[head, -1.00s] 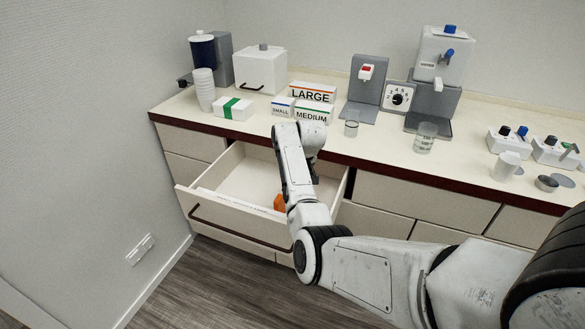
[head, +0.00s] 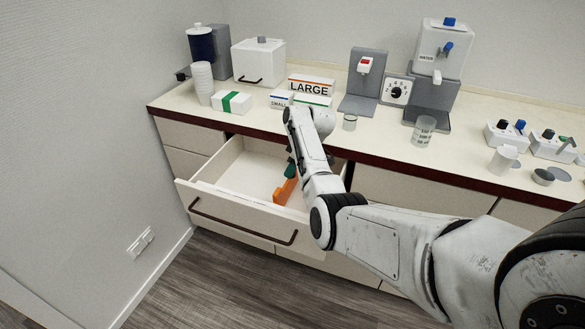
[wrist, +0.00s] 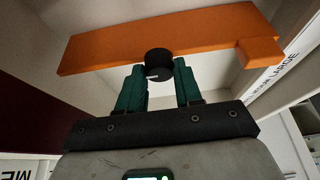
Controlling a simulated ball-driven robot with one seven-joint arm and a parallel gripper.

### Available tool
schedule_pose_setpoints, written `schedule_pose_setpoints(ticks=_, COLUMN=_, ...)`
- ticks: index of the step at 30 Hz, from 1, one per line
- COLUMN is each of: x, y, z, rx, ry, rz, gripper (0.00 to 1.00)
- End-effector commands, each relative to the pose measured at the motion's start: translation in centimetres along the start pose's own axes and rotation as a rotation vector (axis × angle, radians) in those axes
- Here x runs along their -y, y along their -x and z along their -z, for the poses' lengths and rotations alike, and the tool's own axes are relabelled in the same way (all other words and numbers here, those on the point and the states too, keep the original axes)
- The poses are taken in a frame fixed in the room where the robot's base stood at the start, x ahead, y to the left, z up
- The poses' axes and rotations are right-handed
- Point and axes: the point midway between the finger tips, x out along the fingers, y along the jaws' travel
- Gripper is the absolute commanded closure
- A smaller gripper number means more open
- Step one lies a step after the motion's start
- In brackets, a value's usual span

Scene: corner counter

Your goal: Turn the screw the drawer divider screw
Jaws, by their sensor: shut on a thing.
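The orange drawer divider (head: 285,192) shows in the open drawer, partly hidden behind my arm. In the wrist view the divider (wrist: 200,35) stretches across the top as a long flat bar with a step at its right end. The black round divider screw (wrist: 158,58) stands out from its middle and has a small light mark on it. My gripper (wrist: 157,78) has its two green fingers on either side of the screw, shut on it. In the head view the green fingers (head: 291,170) show partly, beside the divider; the screw is hidden there.
The open drawer (head: 235,210) has pale walls around my gripper, and its left part is empty. The counter above holds a LARGE box (head: 311,86), a SMALL box (head: 280,100), a stack of cups (head: 203,82) and a measuring cup (head: 423,131).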

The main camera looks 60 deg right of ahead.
Motion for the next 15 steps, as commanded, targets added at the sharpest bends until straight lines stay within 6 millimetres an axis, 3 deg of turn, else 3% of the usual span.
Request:
schedule_pose_setpoints(ticks=12, x=0.03, y=-0.01, z=0.01, rx=0.001, ry=0.007, rz=0.003, gripper=0.96)
schedule_pose_setpoints(ticks=13, x=0.02, y=-0.01, z=0.01, rx=0.001, ry=0.007, rz=0.003, gripper=0.64)
schedule_pose_setpoints(ticks=15, x=0.02, y=-0.01, z=0.01, rx=0.001, ry=0.007, rz=0.003, gripper=0.57)
